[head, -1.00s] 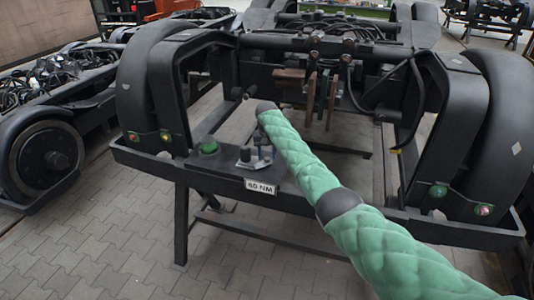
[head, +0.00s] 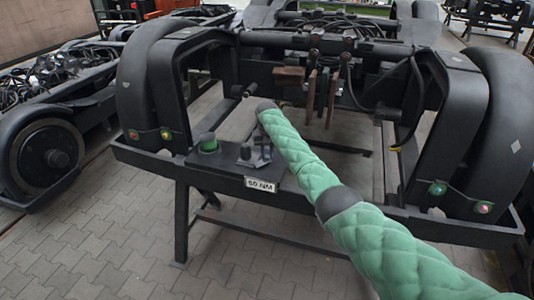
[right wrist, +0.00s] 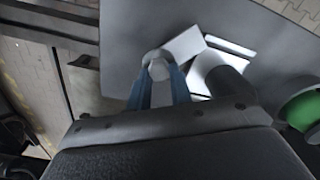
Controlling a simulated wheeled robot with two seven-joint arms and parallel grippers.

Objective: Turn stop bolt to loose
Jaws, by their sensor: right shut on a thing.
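The stop bolt shows in the right wrist view as a small round grey head (right wrist: 158,64) beside a pale flat plate (right wrist: 186,42). My right gripper (right wrist: 160,84) has two blue fingers closed on either side of this head, touching it. In the head view my right gripper (head: 264,146) reaches down to the small metal fitting on the bogie's front beam, under the end of my green-sleeved arm. The bolt itself is hidden or too small to tell there. My left gripper is not in view.
A dark cylinder (right wrist: 229,82) and a green knob (right wrist: 301,110) stand close to the right of the fingers. The bogie's frame and cables rise behind. Another bogie (head: 55,130) stands at left.

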